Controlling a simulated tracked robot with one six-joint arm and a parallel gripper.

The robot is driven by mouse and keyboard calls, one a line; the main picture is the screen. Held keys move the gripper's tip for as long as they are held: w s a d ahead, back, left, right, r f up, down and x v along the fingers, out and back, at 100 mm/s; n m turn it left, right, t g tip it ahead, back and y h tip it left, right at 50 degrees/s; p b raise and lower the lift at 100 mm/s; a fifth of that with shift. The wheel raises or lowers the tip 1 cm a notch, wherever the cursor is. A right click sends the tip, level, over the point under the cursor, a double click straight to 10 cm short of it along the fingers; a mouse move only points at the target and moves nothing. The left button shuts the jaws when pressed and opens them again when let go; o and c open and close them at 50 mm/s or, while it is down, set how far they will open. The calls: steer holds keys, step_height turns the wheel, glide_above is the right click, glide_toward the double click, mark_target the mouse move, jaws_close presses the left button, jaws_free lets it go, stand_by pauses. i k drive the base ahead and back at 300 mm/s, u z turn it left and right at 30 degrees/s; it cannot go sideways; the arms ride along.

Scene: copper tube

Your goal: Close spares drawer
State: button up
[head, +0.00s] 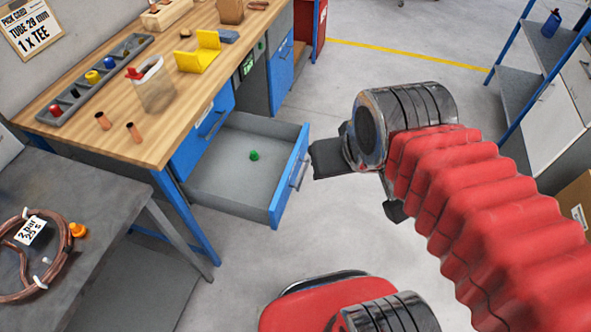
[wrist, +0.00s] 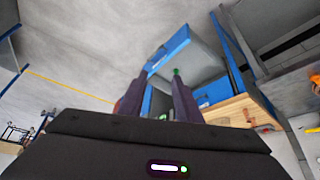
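The spares drawer (head: 225,180) is pulled out from under the wooden workbench. It has a grey inside, a blue front (head: 290,178) and a bar handle on that front. A small green part (head: 254,155) lies on its floor. My gripper (head: 322,158) is just to the right of the drawer front, beside the handle in the picture; I see no clear contact. In the wrist view, my gripper (wrist: 159,80) has its two dark fingers apart with nothing held between them. The drawer's blue front (wrist: 167,48) shows beyond the fingertips, and the picture is tilted.
The workbench (head: 75,133) holds a parts tray (head: 97,78), copper pieces, a clear bag (head: 153,88) and a yellow holder (head: 200,55). A grey table (head: 100,215) with a copper coil (head: 35,285) stands at left. The floor (head: 345,70) beyond the drawer is clear.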

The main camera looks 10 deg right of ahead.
mark_target(224, 179)
steer(key=z, duration=0.05)
steer(key=k, duration=0.5)
steer(key=u, duration=0.6)
steer(key=i, duration=0.85)
steer(key=u, duration=0.2)
